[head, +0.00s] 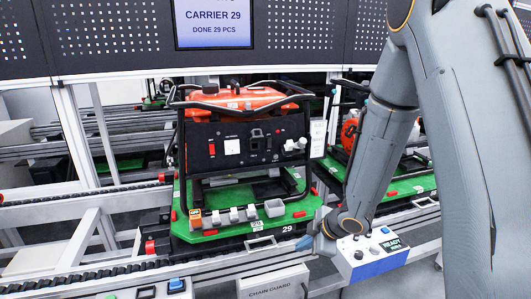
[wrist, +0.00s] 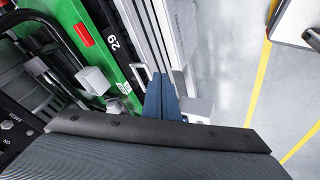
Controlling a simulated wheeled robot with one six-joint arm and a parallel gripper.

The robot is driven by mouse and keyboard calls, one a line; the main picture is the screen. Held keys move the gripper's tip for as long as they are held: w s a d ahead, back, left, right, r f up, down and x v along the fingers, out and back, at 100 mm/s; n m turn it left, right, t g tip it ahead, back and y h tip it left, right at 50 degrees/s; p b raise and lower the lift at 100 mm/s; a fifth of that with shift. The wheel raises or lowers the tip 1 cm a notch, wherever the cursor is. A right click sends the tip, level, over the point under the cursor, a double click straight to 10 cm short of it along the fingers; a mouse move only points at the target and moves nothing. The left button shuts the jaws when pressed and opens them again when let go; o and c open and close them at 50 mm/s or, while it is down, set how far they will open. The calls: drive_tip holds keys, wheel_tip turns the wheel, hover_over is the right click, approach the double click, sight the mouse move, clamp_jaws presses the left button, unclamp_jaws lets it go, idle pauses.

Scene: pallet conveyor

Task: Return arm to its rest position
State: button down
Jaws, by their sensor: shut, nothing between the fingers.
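My gripper (head: 304,243) is at the front edge of the green carrier marked 29 (head: 245,232), just left of the white control box (head: 372,256). In the head view only its blue tip shows past my wrist. In the wrist view its blue fingers (wrist: 160,97) are together with nothing between them. They point down beside the conveyor rail (wrist: 165,40), to the right of the carrier (wrist: 75,25). I cannot tell whether they touch anything. My forearm hangs down from the upper right in the head view.
An orange generator in a black frame (head: 250,145) stands on the carrier, with small white blocks along the front. Another green carrier (head: 405,186) is behind my forearm. A screen (head: 215,22) hangs above. Grey floor with yellow lines (wrist: 255,90) lies right in the wrist view.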

drive_tip(key=s+d+r+m+h, duration=0.2)
drive_tip(key=d+r+m+h, duration=0.1)
drive_tip(key=d+r+m, duration=0.25)
drive_tip(key=s+r+m+g, duration=0.2)
drive_tip(key=s+m, duration=0.3)
drive_tip(key=s, duration=0.3)
drive_tip(key=s+d+r+m+g+h, duration=0.1)
drive_tip(key=s+r+m, duration=0.3)
drive_tip(key=s, duration=0.5)
drive_tip(key=shift+d+m+g, duration=0.2)
drive_tip(key=shift+m+g, duration=0.3)
drive_tip(key=shift+m, duration=0.65)
drive_tip(key=shift+s, duration=0.1)
